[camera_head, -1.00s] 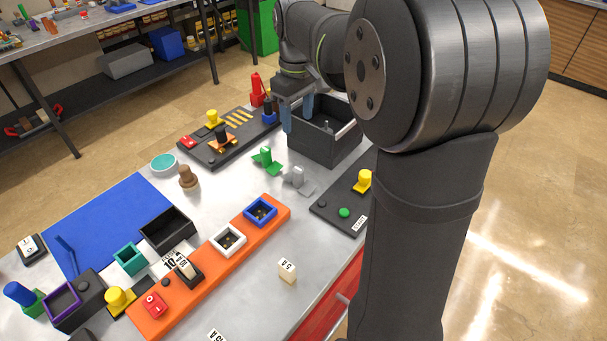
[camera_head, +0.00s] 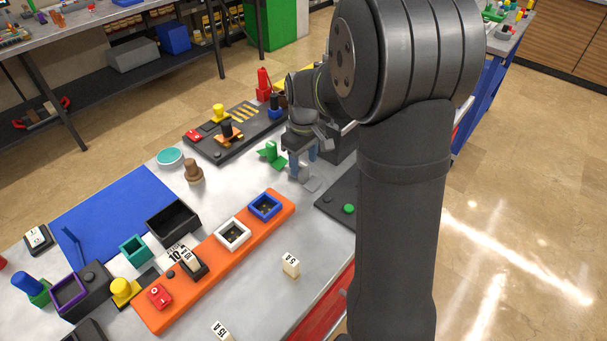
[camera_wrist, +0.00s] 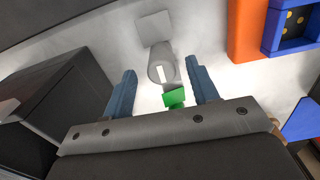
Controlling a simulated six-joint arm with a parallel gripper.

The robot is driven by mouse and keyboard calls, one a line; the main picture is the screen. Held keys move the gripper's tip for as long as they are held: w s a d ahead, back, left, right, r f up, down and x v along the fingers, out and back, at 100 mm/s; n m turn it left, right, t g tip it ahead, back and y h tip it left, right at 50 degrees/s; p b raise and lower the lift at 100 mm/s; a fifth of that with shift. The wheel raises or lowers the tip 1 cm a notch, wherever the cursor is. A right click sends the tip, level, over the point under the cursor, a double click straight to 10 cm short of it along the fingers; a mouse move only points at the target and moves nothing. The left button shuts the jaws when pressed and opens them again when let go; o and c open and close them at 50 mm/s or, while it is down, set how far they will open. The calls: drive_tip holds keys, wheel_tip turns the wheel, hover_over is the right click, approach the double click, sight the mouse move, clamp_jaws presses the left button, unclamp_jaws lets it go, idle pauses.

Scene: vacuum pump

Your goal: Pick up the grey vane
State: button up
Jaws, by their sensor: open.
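The grey vane stands on the metal table. In the head view its flat grey base (camera_head: 312,184) shows, and its upper part is mostly hidden by my gripper (camera_head: 302,166). In the wrist view the grey vane (camera_wrist: 155,28) lies ahead of and between the blue fingers of my gripper (camera_wrist: 161,68), with its upright part in the gap. The fingers are wide apart, with clear space on both sides of the vane. A green vane (camera_head: 271,153) stands just to the left; it also shows in the wrist view (camera_wrist: 174,98), nearer the palm.
A dark open box (camera_wrist: 45,90) stands close to the left finger in the wrist view. An orange board (camera_head: 208,262) with blue and white square frames lies to the front left. A dark panel with a green button (camera_head: 348,209) is at the right.

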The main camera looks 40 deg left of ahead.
sight(303, 164)
wheel_tip(303, 164, down, 4)
drive_tip(key=shift+s+d+r, duration=0.1)
drive_tip(key=shift+r, duration=0.15)
drive_tip(key=shift+c, duration=0.2)
drive_tip(key=c, duration=1)
